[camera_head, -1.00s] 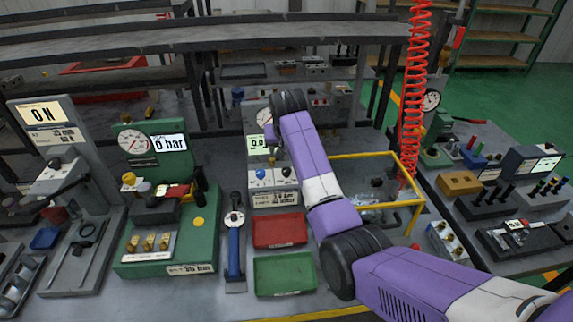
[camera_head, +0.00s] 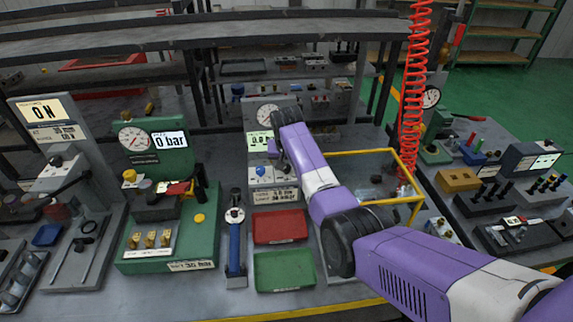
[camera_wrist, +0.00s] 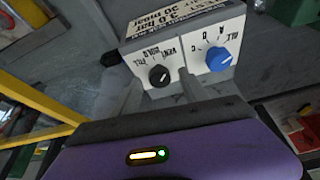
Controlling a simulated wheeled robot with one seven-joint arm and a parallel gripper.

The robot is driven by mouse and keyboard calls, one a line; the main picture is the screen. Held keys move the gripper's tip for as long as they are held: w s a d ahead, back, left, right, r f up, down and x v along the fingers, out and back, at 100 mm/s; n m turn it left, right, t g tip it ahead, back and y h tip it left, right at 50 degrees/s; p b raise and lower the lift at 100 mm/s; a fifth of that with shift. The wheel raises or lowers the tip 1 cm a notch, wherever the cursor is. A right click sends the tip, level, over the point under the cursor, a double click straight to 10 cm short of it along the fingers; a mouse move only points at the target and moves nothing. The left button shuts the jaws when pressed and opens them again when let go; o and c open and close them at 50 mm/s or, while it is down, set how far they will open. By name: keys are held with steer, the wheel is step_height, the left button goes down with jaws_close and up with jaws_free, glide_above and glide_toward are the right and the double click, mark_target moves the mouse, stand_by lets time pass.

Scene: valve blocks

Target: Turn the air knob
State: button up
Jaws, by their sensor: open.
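A grey panel (camera_head: 258,128) with a round gauge (camera_head: 268,113) and a small lit display (camera_head: 259,143) stands behind the red tray in the head view. Its light control box (camera_wrist: 190,45) fills the top middle of the wrist view. The box has a black knob (camera_wrist: 158,76), with labels that seem to read FILL, HOLD and VENT, and a blue knob (camera_wrist: 218,59), also seen in the head view (camera_head: 261,171). My gripper (camera_wrist: 160,84) is open, its two fingers on either side of the black knob. I cannot tell whether they touch it. My arm hides this knob in the head view.
A red tray (camera_head: 280,226) and a green tray (camera_head: 285,271) lie in front of the panel. A yellow rail (camera_head: 372,153) and a red coiled hose (camera_head: 413,100) are on the right.

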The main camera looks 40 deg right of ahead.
jaws_close()
